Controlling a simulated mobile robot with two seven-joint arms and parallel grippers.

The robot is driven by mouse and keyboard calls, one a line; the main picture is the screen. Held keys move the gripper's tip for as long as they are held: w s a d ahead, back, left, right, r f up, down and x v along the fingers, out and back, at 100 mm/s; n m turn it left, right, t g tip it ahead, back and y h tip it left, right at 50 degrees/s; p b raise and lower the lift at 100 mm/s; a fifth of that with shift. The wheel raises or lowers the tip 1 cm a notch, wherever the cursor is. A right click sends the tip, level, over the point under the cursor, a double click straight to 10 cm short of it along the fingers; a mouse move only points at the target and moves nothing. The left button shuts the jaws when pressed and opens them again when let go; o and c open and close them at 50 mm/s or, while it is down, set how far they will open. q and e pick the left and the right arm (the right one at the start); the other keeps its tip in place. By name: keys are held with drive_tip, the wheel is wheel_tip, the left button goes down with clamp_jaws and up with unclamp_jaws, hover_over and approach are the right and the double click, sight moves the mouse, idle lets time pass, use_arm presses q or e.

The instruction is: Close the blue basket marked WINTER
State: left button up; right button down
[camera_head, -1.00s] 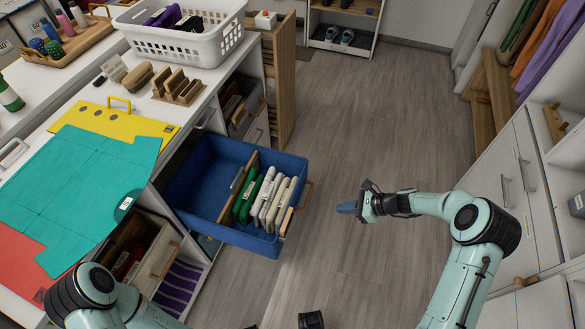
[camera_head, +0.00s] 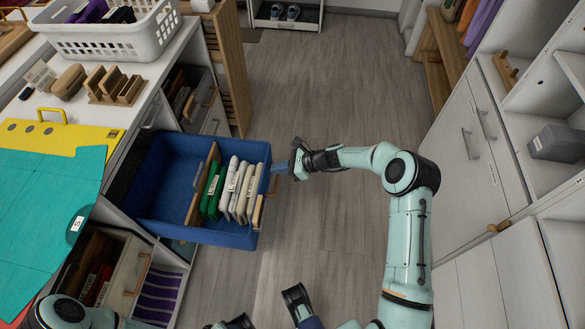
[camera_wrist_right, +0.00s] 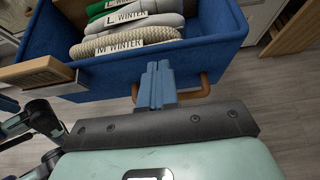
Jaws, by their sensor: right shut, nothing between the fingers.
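The blue basket (camera_head: 170,225) is pulled well out of the white shelf unit in the head view. It holds a wooden divider and folded green, white and grey knitwear. In the right wrist view, tags on the knitwear read WINTER; the blue basket's front wall (camera_wrist_right: 115,80) carries a brown handle (camera_wrist_right: 205,92) and a wooden plate (camera_wrist_right: 38,73). My right gripper (camera_head: 291,168) is shut and empty, its blue fingers pointing at that front. In the wrist view they overlap the wall beside the handle; I cannot tell whether they touch.
A white laundry basket (camera_head: 120,38) and teal sheet (camera_head: 45,210) lie on the counter. White cabinets (camera_head: 460,170) line the right. The floor (camera_head: 310,90) between is clear.

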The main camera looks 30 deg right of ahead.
use_arm(q)
drive_tip(key=shift+w+f, duration=0.1)
drive_tip(key=shift+w, duration=0.05)
use_arm(e)
drive_tip(key=shift+w+a, duration=0.45)
drive_tip(key=shift+a, duration=0.15)
